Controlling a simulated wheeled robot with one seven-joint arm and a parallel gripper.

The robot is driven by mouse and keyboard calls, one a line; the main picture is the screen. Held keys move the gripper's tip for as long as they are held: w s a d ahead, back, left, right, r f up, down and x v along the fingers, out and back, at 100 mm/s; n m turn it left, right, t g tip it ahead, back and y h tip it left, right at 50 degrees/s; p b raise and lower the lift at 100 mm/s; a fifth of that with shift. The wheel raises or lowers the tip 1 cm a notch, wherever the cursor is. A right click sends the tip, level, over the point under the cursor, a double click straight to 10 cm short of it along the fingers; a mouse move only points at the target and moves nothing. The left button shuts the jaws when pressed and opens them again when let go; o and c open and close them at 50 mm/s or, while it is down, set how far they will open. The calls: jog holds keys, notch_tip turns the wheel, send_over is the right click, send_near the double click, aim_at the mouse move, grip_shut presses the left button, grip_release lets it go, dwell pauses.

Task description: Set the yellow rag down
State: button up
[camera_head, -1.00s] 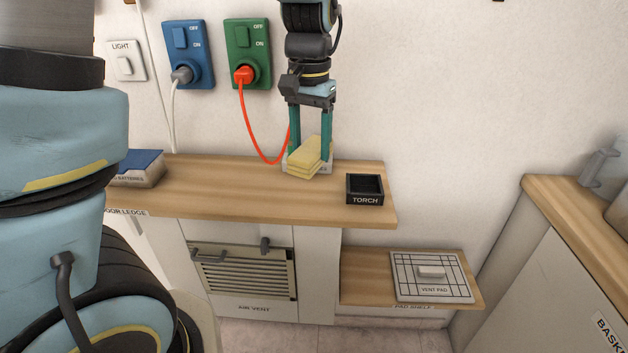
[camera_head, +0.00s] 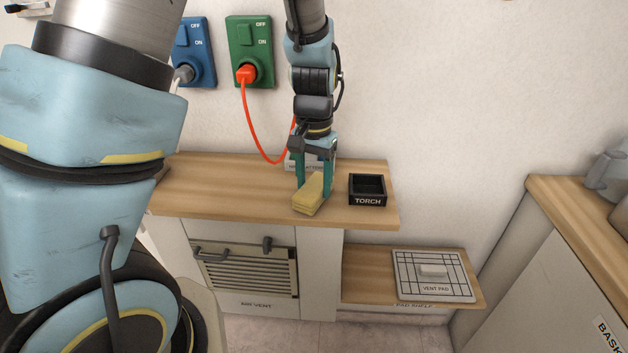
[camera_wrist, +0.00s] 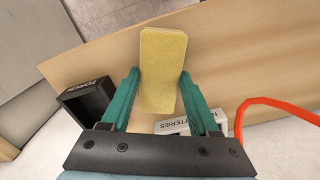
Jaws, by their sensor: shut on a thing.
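The yellow rag (camera_head: 309,196) is a folded pad held between the two green fingers of my gripper (camera_head: 314,185). It is at the front part of the wooden ledge (camera_head: 220,190), left of the torch box. In the wrist view the rag (camera_wrist: 163,70) sits between the fingertips of my gripper (camera_wrist: 160,85), reaching beyond them over the wood. I cannot tell whether its underside touches the ledge.
The black torch box (camera_head: 367,191) stands close right of the rag. A white batteries box (camera_head: 297,161) is behind my gripper, near the red cable (camera_head: 256,135). The ledge's left part is clear. A vent pad (camera_head: 433,275) lies on the lower shelf.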

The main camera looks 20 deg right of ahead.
aim_at(314, 187)
jog(key=o, duration=1.2)
jog(key=shift+f, duration=0.1)
notch_tip(314, 187, up, 12)
jog(key=b, duration=0.2)
jog(key=a+f+n, duration=0.2)
jog(key=a, duration=0.6)
jog(key=a+f+n+t, duration=0.1)
jog(key=a+f+n, duration=0.1)
jog(key=a, duration=0.7)
jog(key=a+f+n, duration=0.2)
jog(key=a+n, duration=0.2)
jog(key=a, duration=0.5)
jog(key=shift+w+a+f+t, duration=0.15)
jog(key=shift+w+f+t, duration=0.15)
jog(key=shift+w, duration=0.05)
